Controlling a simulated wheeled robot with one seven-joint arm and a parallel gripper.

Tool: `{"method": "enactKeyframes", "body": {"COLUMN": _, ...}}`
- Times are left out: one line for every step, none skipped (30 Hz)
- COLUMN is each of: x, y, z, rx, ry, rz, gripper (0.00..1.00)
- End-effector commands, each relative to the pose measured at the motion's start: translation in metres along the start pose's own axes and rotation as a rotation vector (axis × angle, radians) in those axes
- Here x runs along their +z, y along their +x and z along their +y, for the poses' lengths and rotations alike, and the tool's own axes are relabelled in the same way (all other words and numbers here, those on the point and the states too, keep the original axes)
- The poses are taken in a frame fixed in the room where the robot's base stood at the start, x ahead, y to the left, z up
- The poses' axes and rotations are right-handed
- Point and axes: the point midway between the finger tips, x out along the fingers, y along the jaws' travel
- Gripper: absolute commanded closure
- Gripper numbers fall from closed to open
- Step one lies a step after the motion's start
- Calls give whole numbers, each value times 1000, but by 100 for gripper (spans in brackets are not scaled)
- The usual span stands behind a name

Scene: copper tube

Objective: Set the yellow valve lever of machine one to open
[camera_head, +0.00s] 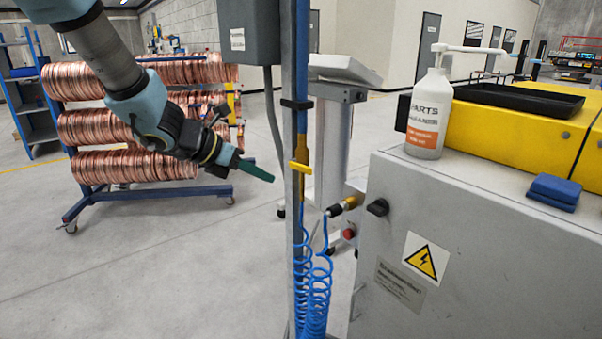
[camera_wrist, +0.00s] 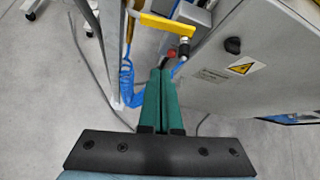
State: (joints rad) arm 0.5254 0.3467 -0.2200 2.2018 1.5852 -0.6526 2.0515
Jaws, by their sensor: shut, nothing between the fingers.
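The yellow valve lever (camera_head: 300,168) is on the upright metal post, where a blue pipe runs down. It sticks out sideways, roughly level, across the pipe. In the wrist view the yellow lever (camera_wrist: 178,26) lies above and just beyond the fingertips, slanting slightly down to the right. My gripper (camera_head: 270,178) is to the left of the lever in the head view, with a visible gap. In the wrist view my gripper (camera_wrist: 161,72) shows its two green fingers side by side, shut and empty. No label reading machine one is legible.
Coiled blue hoses (camera_head: 314,285) hang below the lever. A grey cabinet (camera_head: 470,250) with a black knob (camera_head: 378,207) stands to the right, bearing a cleaner bottle (camera_head: 429,120). A rack of copper coils (camera_head: 95,192) stands behind my arm.

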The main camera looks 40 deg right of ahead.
Motion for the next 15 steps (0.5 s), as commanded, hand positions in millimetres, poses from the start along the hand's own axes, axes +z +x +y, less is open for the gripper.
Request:
{"method": "enactKeyframes", "body": {"x": 0, "y": 0, "z": -3, "rx": -7, "ry": 62, "rz": 5, "gripper": 100}}
{"method": "enactKeyframes", "body": {"x": 0, "y": 0, "z": -4, "rx": -11, "ry": 90, "rz": 7, "gripper": 100}}
{"method": "enactKeyframes", "body": {"x": 0, "y": 0, "z": -6, "rx": -14, "ry": 118, "rz": 10, "gripper": 100}}
{"method": "enactKeyframes", "body": {"x": 0, "y": 1, "z": -6, "rx": -16, "ry": 132, "rz": 11, "gripper": 100}}
{"method": "enactKeyframes", "body": {"x": 0, "y": 2, "z": -7, "rx": -17, "ry": 140, "rz": 12, "gripper": 100}}
{"method": "enactKeyframes", "body": {"x": 0, "y": 5, "z": -7, "rx": -18, "ry": 146, "rz": 13, "gripper": 100}}
{"method": "enactKeyframes", "body": {"x": 0, "y": 7, "z": -7, "rx": -18, "ry": 147, "rz": 13, "gripper": 100}}
{"method": "enactKeyframes", "body": {"x": 0, "y": 10, "z": -7, "rx": -19, "ry": 146, "rz": 13, "gripper": 100}}
{"method": "enactKeyframes", "body": {"x": 0, "y": 15, "z": -7, "rx": -20, "ry": 144, "rz": 13, "gripper": 100}}
{"method": "enactKeyframes", "body": {"x": -1, "y": 20, "z": -7, "rx": -20, "ry": 143, "rz": 13, "gripper": 100}}
{"method": "enactKeyframes", "body": {"x": -1, "y": 25, "z": -8, "rx": -21, "ry": 143, "rz": 14, "gripper": 100}}
{"method": "enactKeyframes", "body": {"x": -1, "y": 33, "z": -8, "rx": -21, "ry": 142, "rz": 13, "gripper": 100}}
{"method": "enactKeyframes", "body": {"x": 0, "y": 39, "z": -8, "rx": -22, "ry": 143, "rz": 13, "gripper": 100}}
{"method": "enactKeyframes", "body": {"x": -1, "y": 45, "z": -8, "rx": -21, "ry": 141, "rz": 13, "gripper": 100}}
{"method": "enactKeyframes", "body": {"x": -1, "y": 53, "z": -8, "rx": -20, "ry": 139, "rz": 14, "gripper": 100}}
